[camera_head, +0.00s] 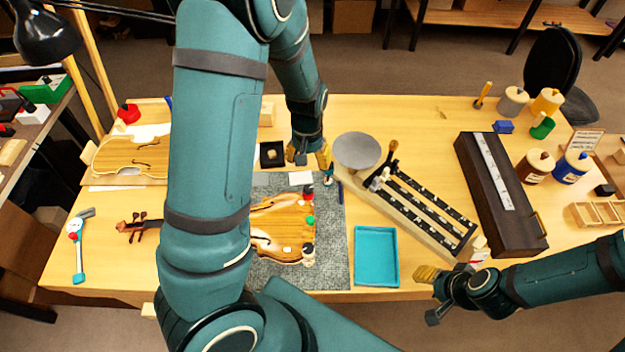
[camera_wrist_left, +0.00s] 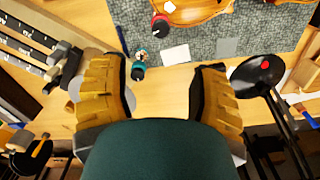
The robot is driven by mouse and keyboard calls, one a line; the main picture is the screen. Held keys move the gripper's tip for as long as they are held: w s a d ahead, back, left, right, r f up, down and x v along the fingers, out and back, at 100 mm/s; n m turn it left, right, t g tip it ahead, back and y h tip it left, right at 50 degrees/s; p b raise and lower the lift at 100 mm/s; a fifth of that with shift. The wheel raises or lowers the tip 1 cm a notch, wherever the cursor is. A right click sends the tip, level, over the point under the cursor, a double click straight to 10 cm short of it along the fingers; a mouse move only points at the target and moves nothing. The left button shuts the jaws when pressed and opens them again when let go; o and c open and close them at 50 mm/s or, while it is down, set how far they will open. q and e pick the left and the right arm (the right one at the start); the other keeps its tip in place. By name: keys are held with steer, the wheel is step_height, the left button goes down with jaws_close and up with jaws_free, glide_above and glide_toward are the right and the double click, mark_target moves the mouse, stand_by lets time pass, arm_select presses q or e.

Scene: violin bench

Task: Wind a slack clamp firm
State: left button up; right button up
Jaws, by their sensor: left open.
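The violin body (camera_head: 275,228) lies on a grey mat (camera_head: 335,265), partly hidden behind my left arm. Clamps with coloured knobs stand along its right edge, among them a green knob (camera_head: 310,220) and a dark-and-red one (camera_head: 307,246). A red knob (camera_wrist_left: 160,25) shows at the violin's edge in the left wrist view. A small teal-and-black piece (camera_wrist_left: 138,70), perhaps a clamp, stands off the violin near the mat's edge. My left gripper (camera_wrist_left: 160,92) is open and empty, above the table near that piece. My right gripper (camera_head: 430,295) appears open and empty at the front edge. Which clamp is slack cannot be told.
A balance scale (camera_head: 425,215) with a round pan (camera_head: 357,150) stands right of the mat. A blue tray (camera_head: 376,257) lies in front of it. A long dark case (camera_head: 500,195) and several jars are further right. A white card (camera_head: 300,178) lies near the left gripper.

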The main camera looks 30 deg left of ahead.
mark_target(308, 188)
arm_select(q)
step_height(308, 188, down, 12)
steer(key=shift+f+b, duration=0.25)
steer(key=shift+b, duration=0.4)
steer(key=shift+s, duration=0.1)
jaws_close()
